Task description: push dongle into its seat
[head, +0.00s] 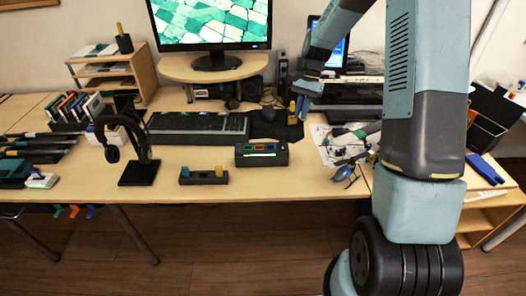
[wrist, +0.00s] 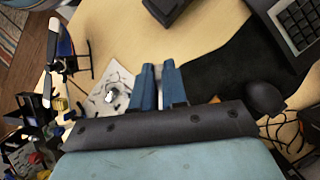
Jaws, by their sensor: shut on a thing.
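My gripper (head: 301,108) is above the right part of the desk, close to the black mat, fingers pointing down. In the wrist view its two blue fingers (wrist: 158,72) are close together. It is shut on the dongle, which the fingers mostly hide; a small yellow-orange patch shows beside them in the head view. A dark block (head: 262,158) with blue, orange and green tops and a lit green strip stands at the desk's front, left of and nearer than my gripper. Left of it, a low dark holder (head: 203,179) carries a green piece and a yellow piece.
A keyboard (head: 198,124) lies behind the blocks, a headphone stand (head: 139,165) to the left. A small model helicopter (head: 347,170) and a printed sheet (head: 333,150) lie to the right. The monitor (head: 212,28) stands behind. Bare desk surrounds the two blocks.

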